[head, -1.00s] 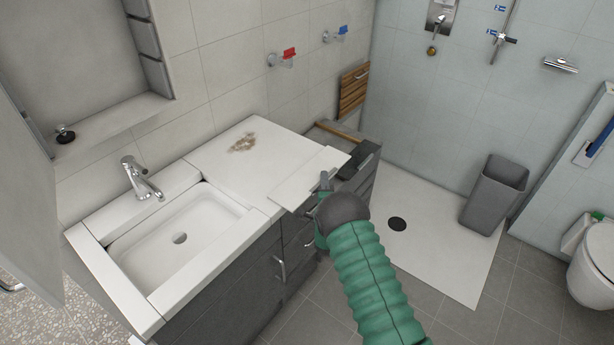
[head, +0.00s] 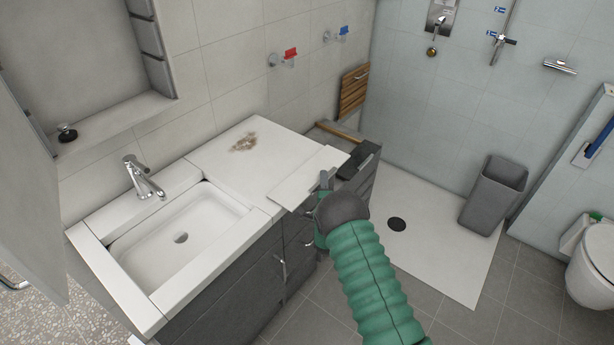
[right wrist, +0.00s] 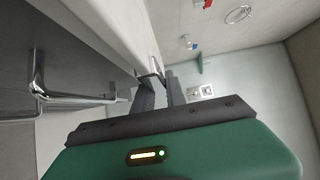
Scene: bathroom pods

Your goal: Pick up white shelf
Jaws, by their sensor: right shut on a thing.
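The white shelf (head: 303,180) is a thin flat panel lying at the front right edge of the white countertop (head: 225,165), partly sticking out over the drawers. My right gripper (head: 324,180) is at the shelf's front edge and shut on it; the dark hand hides part of the contact. In the right wrist view the two grey fingers (right wrist: 160,90) reach up towards a pale edge, and the exact grip is hard to make out there. The shelf looks flat and level with the countertop, and I cannot tell whether it is lifted. My left gripper is not in view.
A sink (head: 180,235) with a tap (head: 143,178) is to the left. Dark drawers (head: 300,235) with metal handles are below the counter. A brown stain (head: 244,143) marks the countertop. A grey bin (head: 493,192) stands on the shower floor; the floor around it is clear.

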